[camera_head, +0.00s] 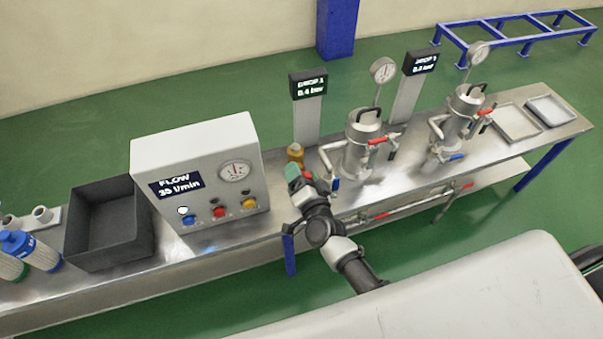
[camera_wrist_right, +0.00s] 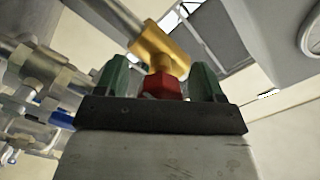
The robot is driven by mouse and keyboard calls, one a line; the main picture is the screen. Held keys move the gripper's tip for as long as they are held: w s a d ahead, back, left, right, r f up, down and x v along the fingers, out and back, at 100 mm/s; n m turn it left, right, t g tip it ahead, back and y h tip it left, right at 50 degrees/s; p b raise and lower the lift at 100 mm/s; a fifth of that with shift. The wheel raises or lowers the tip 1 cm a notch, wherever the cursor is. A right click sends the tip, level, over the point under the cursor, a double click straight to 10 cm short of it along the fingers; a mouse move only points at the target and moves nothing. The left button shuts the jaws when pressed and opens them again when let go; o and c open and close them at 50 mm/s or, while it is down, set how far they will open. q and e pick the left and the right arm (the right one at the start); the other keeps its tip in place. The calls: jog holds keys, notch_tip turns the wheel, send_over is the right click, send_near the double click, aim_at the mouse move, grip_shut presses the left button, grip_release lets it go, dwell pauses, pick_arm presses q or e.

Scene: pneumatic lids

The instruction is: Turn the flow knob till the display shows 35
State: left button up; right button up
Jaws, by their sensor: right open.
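The grey control box (camera_head: 197,140) stands on the steel bench. Its dark flow display (camera_head: 175,184) reads "FLOW 35 l/min", in small text. My right gripper (camera_head: 297,172) is at the bench's front side, just before a brass-yellow fitting (camera_head: 295,152). In the right wrist view a red knob-like piece (camera_wrist_right: 162,86) sits between the two green fingers of my right gripper (camera_wrist_right: 157,78), with gaps beside it. The yellow fitting (camera_wrist_right: 160,45) stands just beyond it. The fingers are open. My left gripper is out of view.
Two steel vessels (camera_head: 358,150) (camera_head: 461,112) with gauges and red-handled valves stand to the right. Black pressure displays (camera_head: 308,84) (camera_head: 421,61) stand behind. Trays (camera_head: 516,125) lie far right.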

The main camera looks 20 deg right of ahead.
jog(key=s, duration=1)
jog(key=shift+s+d, duration=0.2)
jog(key=shift+s, duration=0.05)
jog(key=s+f+n+g+y+p, duration=0.1)
jog(key=s+f+n+g+p, duration=0.3)
jog(key=f, duration=0.5)
jog(key=s+f+n+g+y+p, duration=0.1)
jog(key=s+f+n+g+p, duration=0.2)
jog(key=s+f, duration=0.4)
jog(key=s+d+f+n+g+h+p, duration=0.1)
jog(key=s+d+f+g, duration=0.1)
jog(key=s, duration=0.5)
jog(key=s+d+f+n+g, duration=0.2)
jog(key=s+d+f+g, duration=0.1)
jog(key=s+f, duration=0.3)
jog(key=s+d+f+n+g+h+p, duration=0.1)
jog(key=s+d+f+n+g, duration=0.1)
jog(key=s, duration=0.8)
notch_tip(320, 180, down, 2)
jog(key=d+g, duration=0.1)
jog(key=g, duration=0.2)
jog(key=shift+s+d+h+p, duration=0.15)
jog(key=shift+d+h+p, duration=0.1)
jog(key=shift+h+p, duration=0.1)
